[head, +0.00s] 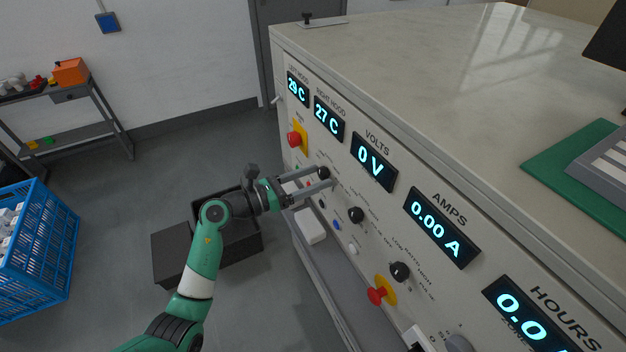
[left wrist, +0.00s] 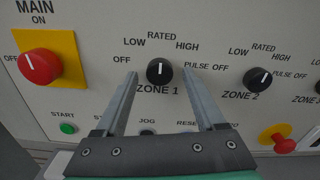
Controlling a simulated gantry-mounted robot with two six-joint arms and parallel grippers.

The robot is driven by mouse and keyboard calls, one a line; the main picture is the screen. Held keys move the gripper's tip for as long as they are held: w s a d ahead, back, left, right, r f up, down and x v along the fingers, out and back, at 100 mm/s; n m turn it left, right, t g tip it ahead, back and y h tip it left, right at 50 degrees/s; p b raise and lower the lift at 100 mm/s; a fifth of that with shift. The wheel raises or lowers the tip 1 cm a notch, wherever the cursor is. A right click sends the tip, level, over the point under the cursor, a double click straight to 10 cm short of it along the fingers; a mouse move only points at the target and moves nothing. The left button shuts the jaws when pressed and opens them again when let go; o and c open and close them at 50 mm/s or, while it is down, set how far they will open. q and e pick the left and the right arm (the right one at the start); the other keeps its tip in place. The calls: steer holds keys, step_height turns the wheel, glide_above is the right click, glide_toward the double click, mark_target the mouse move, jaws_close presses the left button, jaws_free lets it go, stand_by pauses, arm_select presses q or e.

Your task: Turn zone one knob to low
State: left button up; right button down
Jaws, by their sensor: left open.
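The zone 1 knob (left wrist: 160,71) is a round black knob on the panel front, with OFF, LOW, RATED, HIGH and PULSE printed around it. Its small white mark looks roughly upward, towards RATED, but is too small to read exactly. My left gripper (left wrist: 160,74) is open, with one finger on each side of the knob and visible gaps to it. In the head view my left gripper (head: 326,177) reaches the panel at the zone 1 knob (head: 323,173), which one finger partly hides. My right gripper is not in view.
The red main knob (left wrist: 39,66) on a yellow plate is left of zone 1. The zone 2 knob (left wrist: 257,79) is to the right, above a red mushroom button (left wrist: 280,140). A green start button (left wrist: 68,128) sits lower left. A blue crate (head: 40,250) stands on the floor.

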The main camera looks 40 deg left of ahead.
arm_select(q)
jaws_close()
stand_by(0.3)
steer(key=shift+r+n+p, duration=0.2)
steer(key=shift+n+p, duration=0.1)
steer(key=shift+p, duration=0.35)
steer(key=n+p, duration=0.4)
steer(key=p, duration=0.3)
steer(key=shift+r+n, duration=0.1)
steer(key=shift+n, duration=0.2)
steer(key=shift+s+d+n+p, duration=0.1)
steer(key=shift+n+p, duration=1.2)
steer(key=shift+f, duration=0.2)
jaws_free()
